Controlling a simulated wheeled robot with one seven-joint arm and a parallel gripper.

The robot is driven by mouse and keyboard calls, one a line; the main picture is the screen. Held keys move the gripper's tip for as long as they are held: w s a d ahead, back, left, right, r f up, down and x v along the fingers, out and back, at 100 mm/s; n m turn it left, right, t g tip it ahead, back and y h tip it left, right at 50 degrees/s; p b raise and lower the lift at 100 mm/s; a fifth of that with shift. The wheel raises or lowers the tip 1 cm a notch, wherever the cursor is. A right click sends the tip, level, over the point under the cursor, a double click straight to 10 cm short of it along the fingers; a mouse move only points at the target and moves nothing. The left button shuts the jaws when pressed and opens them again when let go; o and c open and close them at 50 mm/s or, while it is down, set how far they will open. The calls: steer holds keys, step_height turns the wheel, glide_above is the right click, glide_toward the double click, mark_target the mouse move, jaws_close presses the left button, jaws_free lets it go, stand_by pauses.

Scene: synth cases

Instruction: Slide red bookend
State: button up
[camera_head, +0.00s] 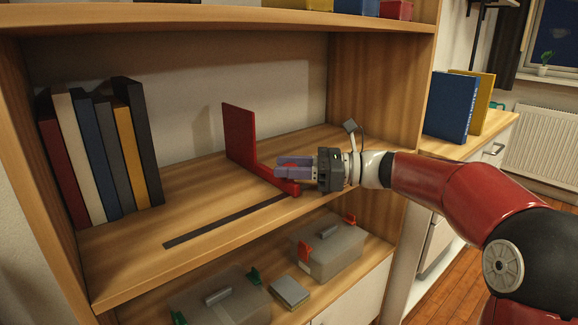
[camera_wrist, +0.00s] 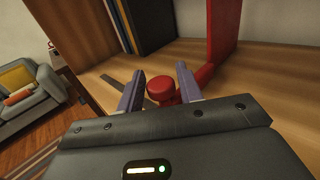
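The red bookend (camera_head: 240,136) stands upright on the middle shelf, its low base reaching forward to the right toward the shelf's front. In the wrist view its upright plate (camera_wrist: 223,30) is at the top right. A round red knob (camera_wrist: 160,88) sits between my gripper's two purple-grey fingers. My gripper (camera_head: 283,166) is at the front of the bookend's base, coming from the right. In the wrist view my gripper (camera_wrist: 160,72) has one finger on each side of the knob, with narrow gaps that look open. Contact with the knob is not clear.
A dark strip (camera_head: 215,224) lies along the shelf's front, left of the bookend. Several books (camera_head: 100,150) lean at the shelf's left end, with bare shelf between. The shelf below holds grey lidded boxes (camera_head: 330,252). An upper shelf board (camera_head: 200,14) hangs overhead.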

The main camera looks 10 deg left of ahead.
steer(key=shift+o, duration=1.1)
steer(key=d, duration=0.7)
steer(key=shift+w+d, duration=0.3)
steer(key=shift+d, duration=0.1)
